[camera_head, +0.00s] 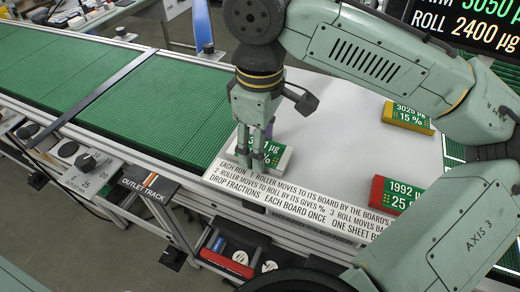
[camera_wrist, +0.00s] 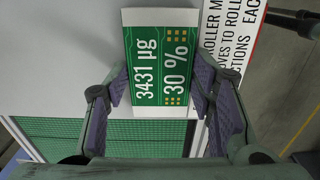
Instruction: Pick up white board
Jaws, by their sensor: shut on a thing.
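The white board (camera_head: 276,157) is a small white block with a green label. It stands on the light grey table top (camera_head: 335,130), under my gripper (camera_head: 252,158) in the head view. In the wrist view the white board (camera_wrist: 160,20) reads 3431 µg and 30 %. I cannot tell whether the board touches the table.
A yellow board (camera_head: 408,125) marked 15 % and a red board (camera_head: 378,196) marked 25 % stand to the right. A printed instruction strip (camera_head: 300,200) runs along the front edge. A green belt (camera_head: 150,110) lies left. A dark sign (camera_head: 480,25) is at the upper right.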

